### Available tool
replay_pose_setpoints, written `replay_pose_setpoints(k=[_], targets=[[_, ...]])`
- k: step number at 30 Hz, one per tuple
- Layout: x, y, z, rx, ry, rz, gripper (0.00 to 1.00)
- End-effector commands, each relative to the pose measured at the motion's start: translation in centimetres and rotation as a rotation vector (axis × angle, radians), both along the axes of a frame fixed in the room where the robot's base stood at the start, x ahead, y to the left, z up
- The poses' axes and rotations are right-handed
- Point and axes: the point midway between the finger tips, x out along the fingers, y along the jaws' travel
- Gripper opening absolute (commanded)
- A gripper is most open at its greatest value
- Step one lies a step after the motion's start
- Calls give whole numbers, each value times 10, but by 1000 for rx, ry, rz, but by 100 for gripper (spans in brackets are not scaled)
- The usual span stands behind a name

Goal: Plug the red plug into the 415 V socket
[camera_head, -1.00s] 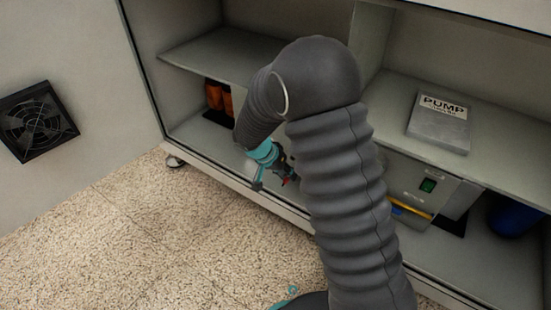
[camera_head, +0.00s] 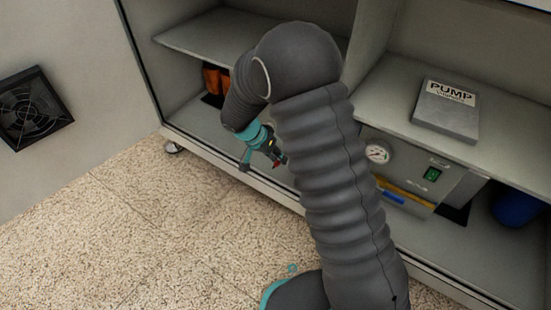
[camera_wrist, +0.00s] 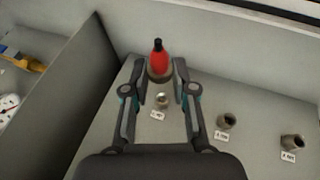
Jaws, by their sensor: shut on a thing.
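The red plug (camera_wrist: 159,58), with a black tip and a grey-brown round base, is between the fingertips of my gripper (camera_wrist: 160,72) in the wrist view. My gripper is shut on it. In the head view only a small red part (camera_head: 278,162) shows near my gripper (camera_head: 268,155), which is partly behind my arm. Each has a small white label, too small to read. Whether the plug touches the surface, I cannot tell.
A grey partition (camera_wrist: 65,95) stands left of my gripper in the wrist view. The head view shows a cabinet with a PUMP box (camera_head: 446,108) on its shelf, a gauge (camera_head: 377,153), a green switch (camera_head: 432,174), orange cylinders (camera_head: 214,80) and a blue object (camera_head: 516,207). Speckled floor is clear in front.

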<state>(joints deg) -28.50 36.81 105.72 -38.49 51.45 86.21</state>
Motion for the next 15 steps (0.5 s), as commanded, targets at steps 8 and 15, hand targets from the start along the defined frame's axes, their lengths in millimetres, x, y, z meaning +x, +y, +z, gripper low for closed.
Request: replay_pose_setpoints(k=[8,15], targets=[[19,-13,0,-1,0,-1,0],[34,-23,0,0,0,0,0]])
